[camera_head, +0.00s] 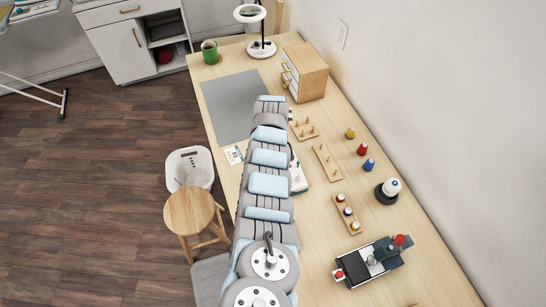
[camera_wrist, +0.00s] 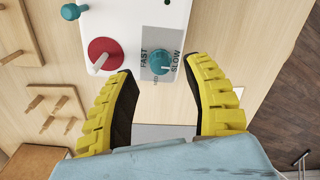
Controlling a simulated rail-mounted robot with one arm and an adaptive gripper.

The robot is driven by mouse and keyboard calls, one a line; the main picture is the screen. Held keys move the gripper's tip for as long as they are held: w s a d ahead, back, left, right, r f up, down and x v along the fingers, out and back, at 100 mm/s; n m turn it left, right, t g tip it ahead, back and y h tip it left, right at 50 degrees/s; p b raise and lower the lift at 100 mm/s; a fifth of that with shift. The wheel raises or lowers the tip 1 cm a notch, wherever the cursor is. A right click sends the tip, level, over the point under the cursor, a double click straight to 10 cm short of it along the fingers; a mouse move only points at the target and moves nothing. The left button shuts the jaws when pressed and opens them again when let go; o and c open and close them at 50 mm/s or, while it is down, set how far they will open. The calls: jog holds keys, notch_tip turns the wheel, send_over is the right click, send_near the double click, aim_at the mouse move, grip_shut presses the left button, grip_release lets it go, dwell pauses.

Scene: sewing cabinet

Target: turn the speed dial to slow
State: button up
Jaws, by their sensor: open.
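The speed dial (camera_wrist: 160,63) is a teal knob on a grey plate with FAST printed on its left and SLOW on its right. A pale mark shows on the knob, but I cannot tell for sure which way it points. It sits on the white sewing machine (camera_wrist: 125,17), beside a red knob with a pale lever (camera_wrist: 104,52). My gripper (camera_wrist: 157,70) is open, with one yellow finger on each side of the dial in the picture. I cannot tell whether they touch it. In the head view, my arm hides most of the machine (camera_head: 299,180) and the gripper.
Wooden peg racks (camera_head: 327,162) (camera_wrist: 52,112) stand near the machine. Thread spools, a spool holder (camera_head: 346,213) and a dark small machine (camera_head: 369,262) stand on the table's right side. A wooden drawer box (camera_head: 305,72), a lamp (camera_head: 261,47) and a green mug (camera_head: 210,52) are at the far end.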

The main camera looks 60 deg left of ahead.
notch_tip(320, 180, up, 9)
dwell(0.4)
jog(key=shift+a+f, duration=0.1)
jog(key=shift+f, duration=0.05)
dwell(0.5)
